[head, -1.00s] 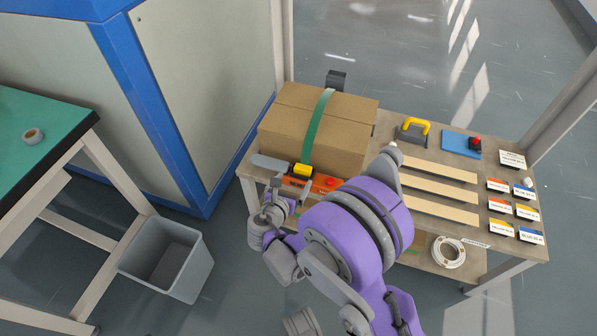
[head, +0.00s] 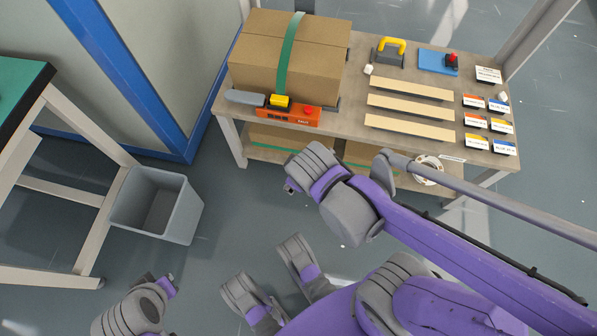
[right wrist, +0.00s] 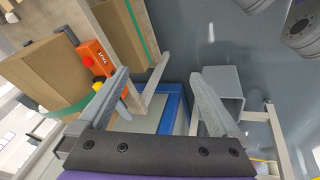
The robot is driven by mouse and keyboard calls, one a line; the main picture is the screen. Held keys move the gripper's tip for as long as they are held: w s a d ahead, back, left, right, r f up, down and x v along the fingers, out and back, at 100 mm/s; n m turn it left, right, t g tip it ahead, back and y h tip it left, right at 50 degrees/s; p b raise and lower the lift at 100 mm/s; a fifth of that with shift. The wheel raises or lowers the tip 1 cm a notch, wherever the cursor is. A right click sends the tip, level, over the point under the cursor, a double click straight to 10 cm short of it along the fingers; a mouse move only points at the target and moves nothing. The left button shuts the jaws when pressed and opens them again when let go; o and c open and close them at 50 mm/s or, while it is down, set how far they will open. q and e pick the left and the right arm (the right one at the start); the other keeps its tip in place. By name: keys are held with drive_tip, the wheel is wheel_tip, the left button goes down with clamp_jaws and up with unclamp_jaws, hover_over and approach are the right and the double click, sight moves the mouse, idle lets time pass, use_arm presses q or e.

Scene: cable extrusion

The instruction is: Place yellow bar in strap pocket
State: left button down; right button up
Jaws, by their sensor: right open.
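The yellow bar (head: 279,101) is a small block at the orange strapping tool (head: 290,115), by the lower end of the green strap (head: 288,52) on the cardboard box (head: 262,47). I cannot tell how deep it sits in the pocket. In the right wrist view, the orange tool (right wrist: 95,62) is partly behind a finger, and a bit of yellow (right wrist: 125,92) shows beside that finger. My right gripper (right wrist: 160,85) is open and empty, its fingers wide apart. In the head view it is in front of the bench, apart from the tool. My left arm shows at bottom left; its jaws are unclear.
A grey bin (head: 157,203) stands on the floor at left. The floor before the bench has free room.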

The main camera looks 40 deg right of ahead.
drive_tip(key=s+a+m+y, duration=0.1)
drive_tip(key=m, duration=0.1)
drive_tip(key=s+a+m, duration=0.1)
drive_tip(key=s+m, duration=0.1)
drive_tip(key=shift+s+a+r+y, duration=0.2)
drive_tip(key=shift+a+y, duration=0.1)
drive_tip(key=shift+y, duration=0.1)
idle(0.9)
